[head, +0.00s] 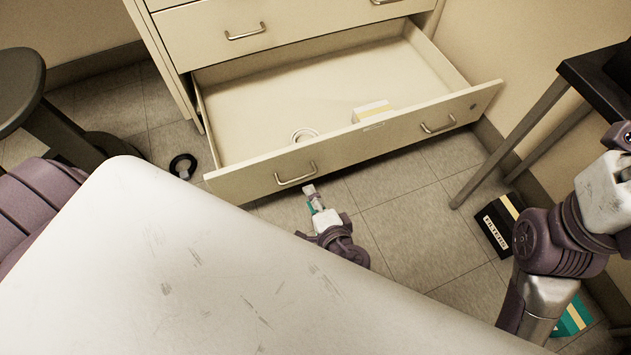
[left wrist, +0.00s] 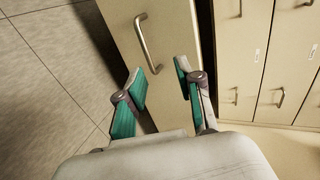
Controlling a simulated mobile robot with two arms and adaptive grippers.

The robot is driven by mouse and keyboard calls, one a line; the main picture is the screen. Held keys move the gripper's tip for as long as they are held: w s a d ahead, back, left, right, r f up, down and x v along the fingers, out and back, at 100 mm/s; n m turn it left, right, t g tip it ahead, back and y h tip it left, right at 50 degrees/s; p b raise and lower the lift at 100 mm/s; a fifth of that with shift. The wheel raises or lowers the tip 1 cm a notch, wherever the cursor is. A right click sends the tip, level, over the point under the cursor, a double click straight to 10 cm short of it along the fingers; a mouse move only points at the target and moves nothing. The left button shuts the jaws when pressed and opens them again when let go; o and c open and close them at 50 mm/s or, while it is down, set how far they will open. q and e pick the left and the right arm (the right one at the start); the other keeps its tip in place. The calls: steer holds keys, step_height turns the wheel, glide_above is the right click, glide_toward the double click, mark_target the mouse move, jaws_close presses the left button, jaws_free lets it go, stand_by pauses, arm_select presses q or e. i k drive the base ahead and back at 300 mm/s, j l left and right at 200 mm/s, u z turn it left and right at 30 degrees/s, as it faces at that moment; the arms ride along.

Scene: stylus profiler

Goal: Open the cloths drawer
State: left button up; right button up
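A wide cream drawer (head: 350,145), the lowest visible in the cabinet, stands pulled far out. Its front has two bar handles, a left one (head: 295,175) and a right one (head: 438,125), and a small label too small to read. Inside lie a white ring-shaped item (head: 305,134) and a yellow-and-white box (head: 372,110). My left gripper (head: 311,194) is just in front of the left handle. In the left wrist view the left gripper (left wrist: 160,77) has its fingers apart with nothing between them; the handle (left wrist: 146,42) is beyond the fingertips, apart from them. My right gripper is out of view.
A closed drawer (head: 235,38) is above the open one. A dark stool (head: 20,95) stands at left, with a black ring (head: 183,166) on the tiled floor. A dark table (head: 600,80) and a black labelled box (head: 497,225) are at right. Floor before the drawer is mostly clear.

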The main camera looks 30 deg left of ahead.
mark_target(251, 105)
steer(key=l+u, duration=0.7)
steer(key=k+l+u, duration=0.1)
steer(key=l+u, duration=0.25)
